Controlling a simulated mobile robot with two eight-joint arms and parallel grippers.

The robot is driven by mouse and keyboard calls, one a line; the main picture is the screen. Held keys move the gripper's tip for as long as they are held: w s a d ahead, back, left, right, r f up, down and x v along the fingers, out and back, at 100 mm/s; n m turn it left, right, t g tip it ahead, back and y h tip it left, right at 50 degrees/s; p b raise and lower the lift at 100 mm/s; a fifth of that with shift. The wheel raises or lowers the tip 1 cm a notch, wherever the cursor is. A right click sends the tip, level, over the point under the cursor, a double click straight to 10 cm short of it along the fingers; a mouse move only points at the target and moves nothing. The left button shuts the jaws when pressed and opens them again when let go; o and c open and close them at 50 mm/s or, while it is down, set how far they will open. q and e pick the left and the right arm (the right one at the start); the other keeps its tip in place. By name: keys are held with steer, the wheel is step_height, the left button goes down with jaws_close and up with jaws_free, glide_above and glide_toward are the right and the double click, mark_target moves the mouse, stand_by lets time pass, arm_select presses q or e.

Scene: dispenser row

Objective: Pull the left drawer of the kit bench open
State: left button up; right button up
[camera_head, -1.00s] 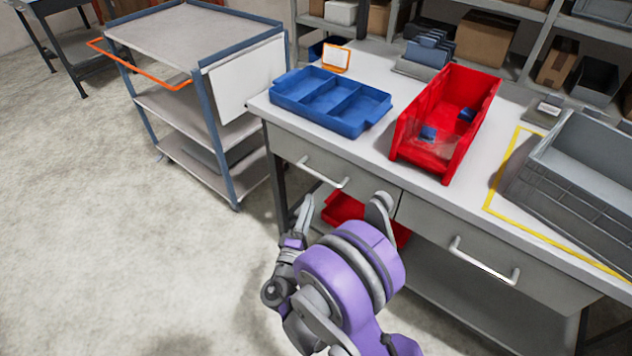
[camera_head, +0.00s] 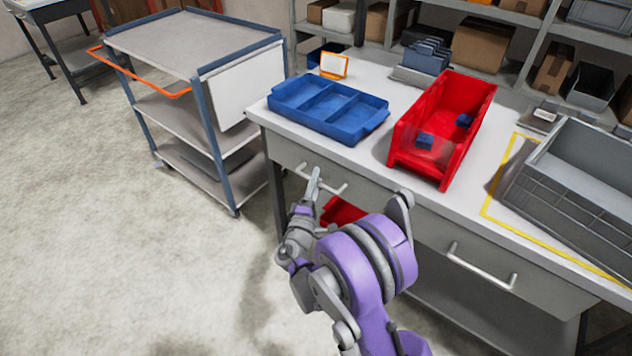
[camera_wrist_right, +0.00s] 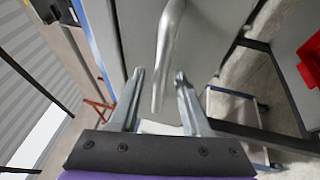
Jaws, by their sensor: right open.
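The left drawer (camera_head: 283,148) of the kit bench is a grey front that sits flush under the bench top, shut. Its pale bar handle (camera_head: 336,190) is partly covered by my right gripper (camera_head: 313,186). In the right wrist view the same handle (camera_wrist_right: 168,48) runs down between the two open fingers (camera_wrist_right: 159,76), with a gap on each side. The fingers hold nothing; how deep the bar sits between them is hard to tell. The right drawer (camera_head: 500,250) is also shut. My left gripper is not in view.
On the bench top (camera_head: 390,95) are a blue divided tray (camera_head: 330,108), a red bin (camera_head: 440,128) and a grey crate (camera_head: 570,190). A red bin (camera_head: 340,212) shows below the left drawer. A cart (camera_head: 190,45) stands left; floor in front is clear.

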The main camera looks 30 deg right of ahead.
jaws_close()
stand_by(1.4)
